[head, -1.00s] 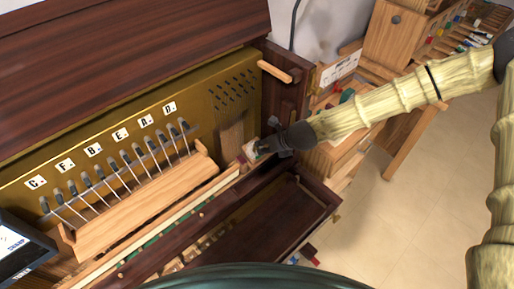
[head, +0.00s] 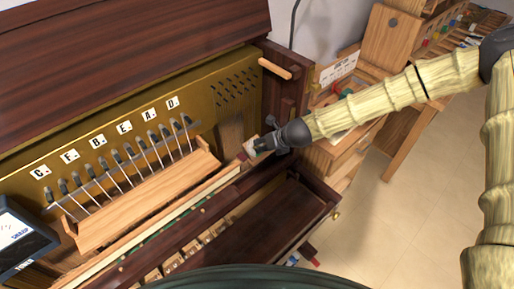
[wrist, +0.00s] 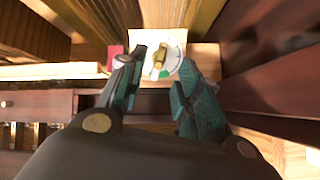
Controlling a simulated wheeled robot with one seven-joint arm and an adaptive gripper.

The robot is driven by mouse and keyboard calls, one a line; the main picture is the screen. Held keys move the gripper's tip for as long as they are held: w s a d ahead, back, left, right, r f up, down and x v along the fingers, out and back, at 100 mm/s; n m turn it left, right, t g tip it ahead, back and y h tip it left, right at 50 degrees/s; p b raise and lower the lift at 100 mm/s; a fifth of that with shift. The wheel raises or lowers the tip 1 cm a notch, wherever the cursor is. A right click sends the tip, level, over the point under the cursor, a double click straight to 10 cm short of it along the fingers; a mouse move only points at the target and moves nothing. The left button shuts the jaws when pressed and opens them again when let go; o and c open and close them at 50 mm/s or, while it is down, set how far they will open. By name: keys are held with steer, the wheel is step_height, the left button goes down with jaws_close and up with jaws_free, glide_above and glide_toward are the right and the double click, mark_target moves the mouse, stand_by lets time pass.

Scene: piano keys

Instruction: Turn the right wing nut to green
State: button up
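A brass wing nut (wrist: 158,68) sits on a round white dial (wrist: 172,48) on a pale wooden block, ahead of my gripper in the wrist view. The dial has a green part at its right side. My gripper (wrist: 158,76) is open, with one dark green finger left of the nut and one to its right. A gap shows between the fingers, and I cannot tell whether either touches the nut. In the head view my gripper (head: 262,146) is at the right end of the piano's key rail; the wing nut is too small and covered to make out there.
The wooden rest (head: 135,203) and tuning pins lie left of my gripper. A dark side post (head: 292,95) stands just behind. A red block (wrist: 114,54) is left of the dial. Open floor (head: 385,235) lies to the right.

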mark_target(259, 146)
steer(key=shift+w+f, duration=0.1)
steer(key=shift+f, duration=0.05)
steer(key=shift+a, duration=0.1)
steer(key=shift+a, duration=0.1)
steer(key=shift+w+a+f+b, duration=0.15)
steer(key=shift+f+b, duration=0.2)
steer(key=shift+b, duration=0.1)
steer(key=shift+b+x, duration=1.05)
steer(key=shift+x, duration=0.9)
steer(key=shift+s+d+r, duration=0.3)
steer(key=shift+r, duration=0.2)
stand_by(0.3)
jaws_close()
